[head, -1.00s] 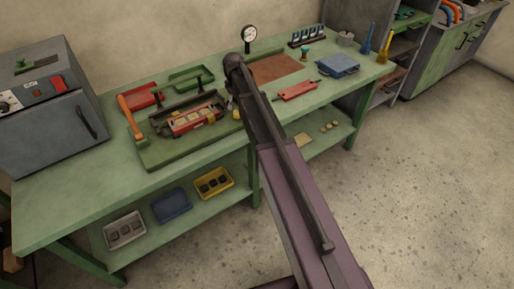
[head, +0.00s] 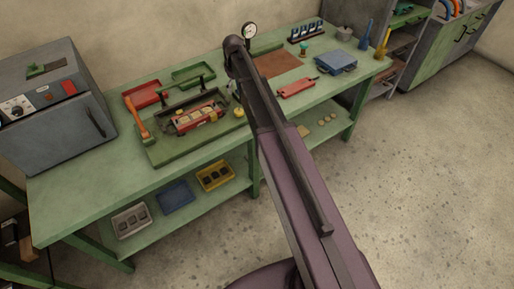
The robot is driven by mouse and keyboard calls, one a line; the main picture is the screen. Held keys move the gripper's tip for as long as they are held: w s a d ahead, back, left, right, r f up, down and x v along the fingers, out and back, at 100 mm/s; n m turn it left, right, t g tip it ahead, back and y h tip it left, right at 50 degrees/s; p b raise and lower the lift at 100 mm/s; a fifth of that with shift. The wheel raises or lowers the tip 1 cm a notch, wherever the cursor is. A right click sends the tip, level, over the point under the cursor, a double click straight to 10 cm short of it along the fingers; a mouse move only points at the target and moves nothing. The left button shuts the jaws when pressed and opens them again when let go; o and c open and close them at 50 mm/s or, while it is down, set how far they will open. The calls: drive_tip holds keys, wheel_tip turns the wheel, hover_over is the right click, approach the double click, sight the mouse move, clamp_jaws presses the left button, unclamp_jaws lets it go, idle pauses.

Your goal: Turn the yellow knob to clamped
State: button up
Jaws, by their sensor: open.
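A yellow knob (head: 239,112) sits at the right end of a dark green fixture (head: 165,152) on the green workbench. It looks like a small round cap, and its setting is too small to read. A red holder with pale round pieces (head: 196,117) lies in the fixture, left of the knob. My gripper (head: 234,92) hangs just above and behind the knob, partly hidden by my arm. It is open, with nothing visible in it, and seems apart from the knob; the exact gap cannot be told.
An orange-handled lever (head: 138,118) stands at the fixture's left. Red (head: 145,95) and green (head: 193,75) trays lie behind. A dial gauge (head: 249,31) stands at the back. A red tool (head: 297,87) and blue case (head: 336,63) lie right. The bench's front left is clear.

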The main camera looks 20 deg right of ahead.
drive_tip(key=s+f+m+b, duration=0.3)
drive_tip(key=s, duration=1.1)
drive_tip(key=s+f+m+b, duration=0.3)
drive_tip(key=s+m+b, duration=0.1)
drive_tip(key=s, duration=1.1)
drive_tip(key=shift+s+f, duration=0.2)
drive_tip(key=shift+s, duration=0.05)
